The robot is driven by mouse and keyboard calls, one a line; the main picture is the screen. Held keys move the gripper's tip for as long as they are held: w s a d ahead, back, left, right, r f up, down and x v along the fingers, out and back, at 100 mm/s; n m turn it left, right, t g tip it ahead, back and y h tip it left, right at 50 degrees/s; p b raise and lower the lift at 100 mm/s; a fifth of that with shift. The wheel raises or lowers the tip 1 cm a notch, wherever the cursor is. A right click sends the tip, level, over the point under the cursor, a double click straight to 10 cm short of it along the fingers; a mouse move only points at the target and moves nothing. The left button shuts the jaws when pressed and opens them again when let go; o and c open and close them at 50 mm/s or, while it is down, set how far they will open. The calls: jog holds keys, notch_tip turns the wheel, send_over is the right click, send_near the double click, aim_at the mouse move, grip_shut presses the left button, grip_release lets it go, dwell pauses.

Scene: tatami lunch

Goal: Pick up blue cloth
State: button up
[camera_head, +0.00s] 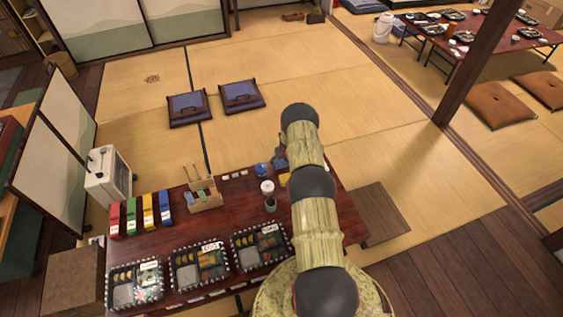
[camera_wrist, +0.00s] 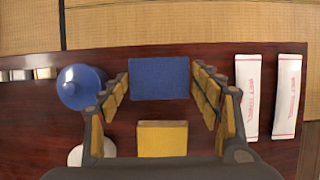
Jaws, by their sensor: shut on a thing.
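The blue cloth (camera_wrist: 160,78) is a flat folded rectangle between the fingers of my gripper (camera_wrist: 160,84) in the wrist view. The fingers close on its left and right sides. In the head view a bit of the blue cloth (camera_head: 281,163) shows just left of my arm, at the far side of the dark red table. My arm hides most of the gripper there. I cannot tell whether the cloth is off the tabletop.
A yellow folded cloth (camera_wrist: 162,138) lies nearer the wrist. A round blue object (camera_wrist: 81,87) stands close left of the fingers, a white round thing (camera_wrist: 92,155) below it. Two white wrapped packets (camera_wrist: 269,97) lie right. Lunch boxes (camera_head: 199,265) line the table's near side (camera_head: 225,220).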

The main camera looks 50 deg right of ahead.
jog(key=s+a+r+p, duration=0.1)
jog(key=s+a+r, duration=0.2)
jog(key=a+r, duration=0.7)
jog(key=shift+a+r+p, duration=0.3)
jog(key=shift+a, duration=1.55)
jog(key=o, duration=0.4)
jog(key=c, duration=0.4)
